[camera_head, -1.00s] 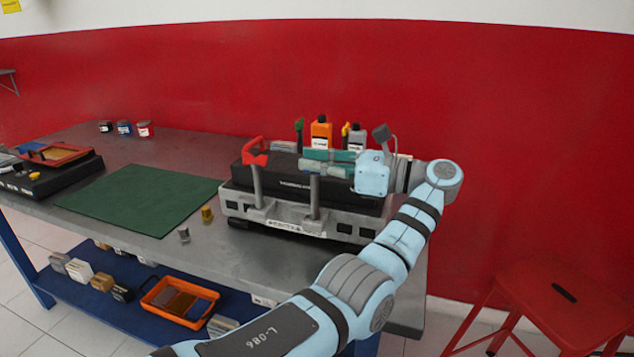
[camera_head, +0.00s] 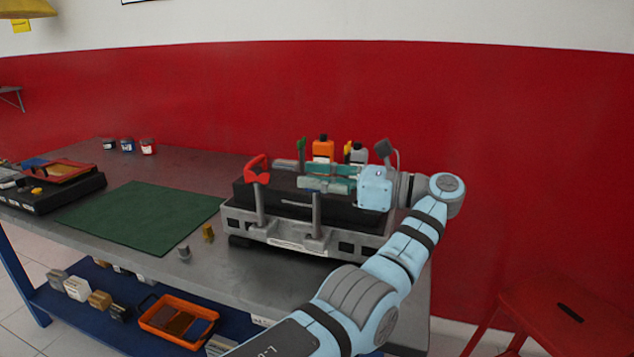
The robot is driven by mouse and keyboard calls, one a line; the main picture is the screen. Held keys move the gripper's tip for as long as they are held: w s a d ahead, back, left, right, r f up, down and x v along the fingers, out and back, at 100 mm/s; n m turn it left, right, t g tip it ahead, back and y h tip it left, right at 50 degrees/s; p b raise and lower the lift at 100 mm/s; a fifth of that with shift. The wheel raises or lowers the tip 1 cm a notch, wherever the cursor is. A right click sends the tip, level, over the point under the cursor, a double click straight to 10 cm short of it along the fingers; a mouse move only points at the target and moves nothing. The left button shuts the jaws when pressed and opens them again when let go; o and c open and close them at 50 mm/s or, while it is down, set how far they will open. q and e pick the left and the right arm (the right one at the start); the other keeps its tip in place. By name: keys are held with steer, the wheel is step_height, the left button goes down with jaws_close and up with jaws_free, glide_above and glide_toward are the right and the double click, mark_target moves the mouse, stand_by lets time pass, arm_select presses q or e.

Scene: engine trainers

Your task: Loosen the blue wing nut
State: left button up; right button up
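I cannot make out the gap between the fingertips or anything held there. I cannot pick out the blue wing nut; the gripper covers the area at that post's top. A red winged piece (camera_head: 257,170) sits atop the left post (camera_head: 259,206).
Bottles, one orange (camera_head: 323,149), stand behind the unit. A green mat (camera_head: 140,217) lies left on the grey bench (camera_head: 190,282), with small blocks near its right edge. A black case (camera_head: 50,194) is at far left. A red stool (camera_head: 560,309) stands right.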

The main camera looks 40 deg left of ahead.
arm_select(q)
step_height(320, 180, up, 10)
steer(key=shift+s+f, duration=0.1)
steer(key=shift+f, duration=0.15)
